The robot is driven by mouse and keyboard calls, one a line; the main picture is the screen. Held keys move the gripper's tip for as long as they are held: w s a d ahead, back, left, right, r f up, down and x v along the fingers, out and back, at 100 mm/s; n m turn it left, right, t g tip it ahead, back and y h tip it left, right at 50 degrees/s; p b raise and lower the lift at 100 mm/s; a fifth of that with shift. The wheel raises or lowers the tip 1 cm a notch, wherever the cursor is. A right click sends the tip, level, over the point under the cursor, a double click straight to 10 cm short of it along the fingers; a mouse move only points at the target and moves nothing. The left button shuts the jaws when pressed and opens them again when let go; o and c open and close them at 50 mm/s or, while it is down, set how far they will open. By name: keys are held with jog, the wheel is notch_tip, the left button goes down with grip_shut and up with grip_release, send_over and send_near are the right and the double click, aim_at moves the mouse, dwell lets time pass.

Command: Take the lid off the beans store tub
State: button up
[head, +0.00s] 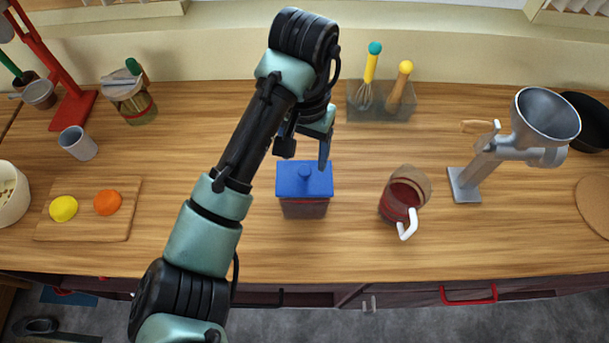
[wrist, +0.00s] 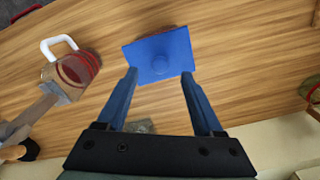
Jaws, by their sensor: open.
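The beans store tub (head: 304,208) stands upright on the wooden counter, in the middle of the head view. Its blue square lid (head: 292,187) with a round knob (head: 305,173) sits on top. In the wrist view the lid (wrist: 138,53) lies just beyond my fingertips, its knob (wrist: 161,64) roughly centred between them. My gripper (wrist: 160,75) is open and empty, with a blue finger on each side. In the head view my gripper (head: 322,150) hangs above the back of the lid. My arm hides part of the counter, and the lid hides most of the tub in the wrist view.
A glass jug (head: 404,197) of red contents with a white handle stands right of the tub. A grey grinder (head: 500,150) is farther right. A utensil box (head: 381,108) stands behind. A board (head: 90,222) with two fruits lies left. Bare counter surrounds the tub.

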aim_at(304, 169)
notch_tip(304, 169, down, 4)
jog(key=shift+f+p, duration=0.1)
jog(key=shift+p, duration=0.2)
grip_shut()
